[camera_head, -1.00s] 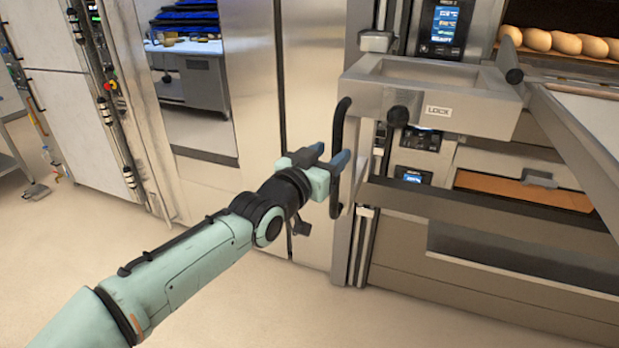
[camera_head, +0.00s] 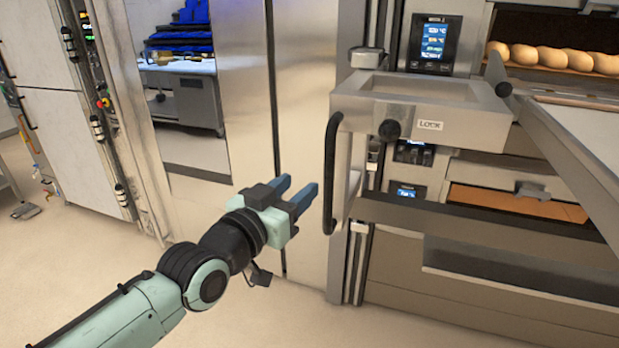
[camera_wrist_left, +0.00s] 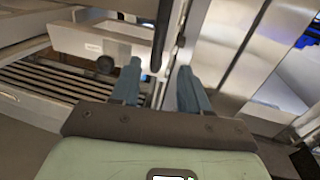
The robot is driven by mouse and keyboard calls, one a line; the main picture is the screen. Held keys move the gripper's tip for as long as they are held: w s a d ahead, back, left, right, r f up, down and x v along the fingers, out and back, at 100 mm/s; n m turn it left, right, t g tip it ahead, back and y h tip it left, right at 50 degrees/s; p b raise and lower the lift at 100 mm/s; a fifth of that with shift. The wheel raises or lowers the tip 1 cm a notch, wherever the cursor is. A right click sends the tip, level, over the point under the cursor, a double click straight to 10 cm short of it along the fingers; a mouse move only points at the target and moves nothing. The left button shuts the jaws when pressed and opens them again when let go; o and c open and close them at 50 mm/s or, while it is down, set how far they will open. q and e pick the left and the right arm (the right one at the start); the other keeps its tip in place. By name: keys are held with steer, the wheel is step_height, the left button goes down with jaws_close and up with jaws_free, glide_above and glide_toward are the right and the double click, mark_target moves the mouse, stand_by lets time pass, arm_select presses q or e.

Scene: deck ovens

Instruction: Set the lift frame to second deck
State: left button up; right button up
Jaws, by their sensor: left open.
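The lift frame (camera_head: 445,110) is a grey metal carriage with a "LOCK" label and a round black knob (camera_head: 389,130). It stands in front of the ovens, just below the upper display, with the lower deck opening beneath it. Its upright black handle (camera_head: 331,172) is on its left side. My left gripper (camera_head: 301,184) is open and empty, left of the handle and apart from it. In the left wrist view the handle (camera_wrist_left: 162,36) lies ahead, in line with the gap between the open fingers (camera_wrist_left: 159,66). My right gripper is not in view.
An upper deck holds several loaves (camera_head: 550,58); a lower deck (camera_head: 515,202) shows an orange-brown floor. A lit display (camera_head: 435,43) is above the frame. A sloping rail and pale surface (camera_head: 585,140) extend right. Steel doors (camera_head: 250,110) stand behind my gripper. Floor at left is open.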

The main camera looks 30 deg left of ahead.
mark_target(327, 161)
arm_select(q)
steer(key=w+p, duration=0.1)
steer(key=w, duration=0.5)
steer(key=w+p, duration=0.2)
steer(key=w, duration=0.4)
steer(key=shift+w+a+r, duration=0.2)
steer(key=shift+w, duration=0.15)
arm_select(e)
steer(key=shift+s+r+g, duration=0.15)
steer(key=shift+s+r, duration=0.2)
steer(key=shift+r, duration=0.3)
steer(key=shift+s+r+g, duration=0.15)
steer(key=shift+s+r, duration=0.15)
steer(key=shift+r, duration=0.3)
